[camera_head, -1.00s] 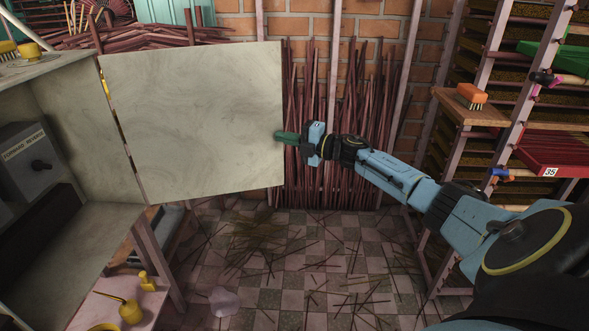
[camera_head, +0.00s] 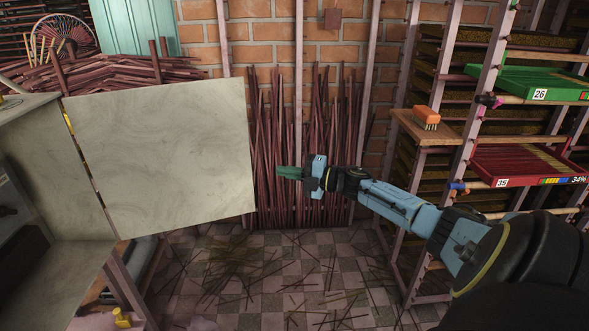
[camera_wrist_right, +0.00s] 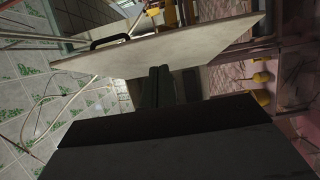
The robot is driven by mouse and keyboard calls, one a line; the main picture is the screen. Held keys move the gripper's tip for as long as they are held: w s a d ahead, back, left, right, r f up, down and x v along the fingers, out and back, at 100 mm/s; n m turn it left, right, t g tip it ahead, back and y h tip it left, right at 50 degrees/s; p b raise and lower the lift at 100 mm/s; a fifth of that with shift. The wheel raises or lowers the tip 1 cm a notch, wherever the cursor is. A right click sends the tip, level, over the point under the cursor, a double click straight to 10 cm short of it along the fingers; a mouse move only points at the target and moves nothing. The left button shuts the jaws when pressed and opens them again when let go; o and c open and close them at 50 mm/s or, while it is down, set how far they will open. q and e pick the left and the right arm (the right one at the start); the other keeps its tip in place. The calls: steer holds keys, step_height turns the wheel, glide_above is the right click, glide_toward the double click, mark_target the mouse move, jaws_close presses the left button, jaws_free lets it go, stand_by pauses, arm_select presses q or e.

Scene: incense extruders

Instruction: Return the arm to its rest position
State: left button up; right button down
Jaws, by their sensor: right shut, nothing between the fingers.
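My right arm comes in from the right in the head view. Its right gripper (camera_head: 290,172) has green fingers that are closed together and empty. It is held in the air to the right of the open pale door panel (camera_head: 160,155), with a gap between them. In the right wrist view the closed fingers (camera_wrist_right: 158,85) point toward the pale panel (camera_wrist_right: 170,45), which has a dark handle (camera_wrist_right: 108,41). My left gripper is not in any view.
A grey cabinet (camera_head: 45,170) stands at the left. Bundles of reddish sticks (camera_head: 325,130) lean on the brick wall. A rack at the right holds a red tray (camera_head: 520,165), a green tray (camera_head: 525,84) and an orange brush (camera_head: 426,117) on a wooden shelf. Loose sticks litter the checkered floor.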

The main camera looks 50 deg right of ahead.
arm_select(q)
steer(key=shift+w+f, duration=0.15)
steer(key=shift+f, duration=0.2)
arm_select(e)
steer(key=shift+s+d, duration=0.65)
steer(key=shift+d, duration=0.1)
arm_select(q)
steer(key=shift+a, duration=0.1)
